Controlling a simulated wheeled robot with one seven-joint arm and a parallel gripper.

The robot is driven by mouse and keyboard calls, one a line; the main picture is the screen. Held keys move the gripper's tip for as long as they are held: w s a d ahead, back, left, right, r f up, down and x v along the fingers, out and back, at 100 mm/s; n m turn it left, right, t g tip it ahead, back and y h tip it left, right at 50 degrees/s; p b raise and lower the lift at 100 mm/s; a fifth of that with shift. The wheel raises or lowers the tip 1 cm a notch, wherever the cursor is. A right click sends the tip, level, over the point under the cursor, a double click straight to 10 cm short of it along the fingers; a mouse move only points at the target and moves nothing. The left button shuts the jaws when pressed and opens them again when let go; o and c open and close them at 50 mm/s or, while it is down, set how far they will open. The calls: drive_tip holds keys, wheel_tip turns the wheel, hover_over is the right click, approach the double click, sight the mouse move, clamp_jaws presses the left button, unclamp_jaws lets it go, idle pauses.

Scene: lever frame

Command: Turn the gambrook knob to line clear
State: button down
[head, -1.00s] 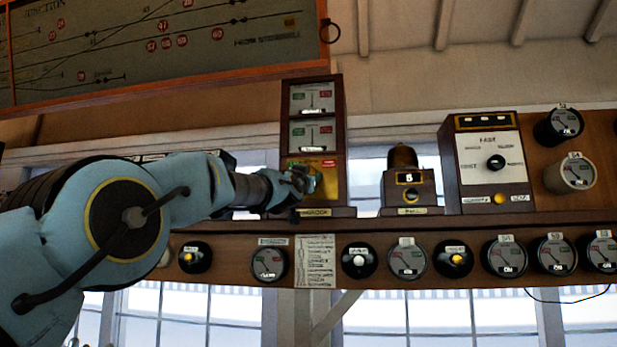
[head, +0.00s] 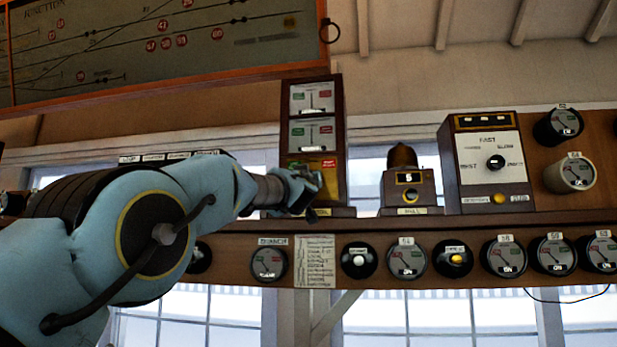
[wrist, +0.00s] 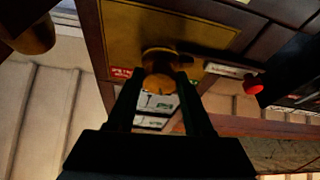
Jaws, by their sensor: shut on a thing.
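The gambrook instrument (head: 337,140) is a tall dark wooden case with two dial windows above a brass plate (head: 330,170). My gripper (head: 310,185) is in front of its brass plate and hides the knob in the head view. In the wrist view, the brass knob (wrist: 158,54) stands out from the brass plate (wrist: 125,35). My gripper's two dark fingers (wrist: 160,80) are shut on it, one on each side. A red label (wrist: 122,73) and a green label (wrist: 195,70) sit on either side of the knob. Which position the knob points to is not clear.
A bell unit (head: 408,192) and a wooden box with a selector dial (head: 488,165) stand on the shelf to the right. A row of round dials and plungers (head: 407,259) runs below the shelf. A framed track diagram (head: 160,50) hangs above my arm.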

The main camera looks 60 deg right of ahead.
drive_tip(key=n+t+y, duration=0.1)
drive_tip(key=n, duration=0.2)
drive_tip(key=n+t+y, duration=0.1)
drive_tip(key=n+t, duration=0.1)
drive_tip(key=n, duration=0.2)
drive_tip(key=shift+s, duration=0.1)
drive_tip(key=shift+n, duration=0.3)
drive_tip(key=shift+c, duration=1.5)
unclamp_jaws()
drive_tip(key=b+v, duration=0.9)
drive_tip(key=v, duration=0.1)
drive_tip(key=shift+s+a, duration=0.3)
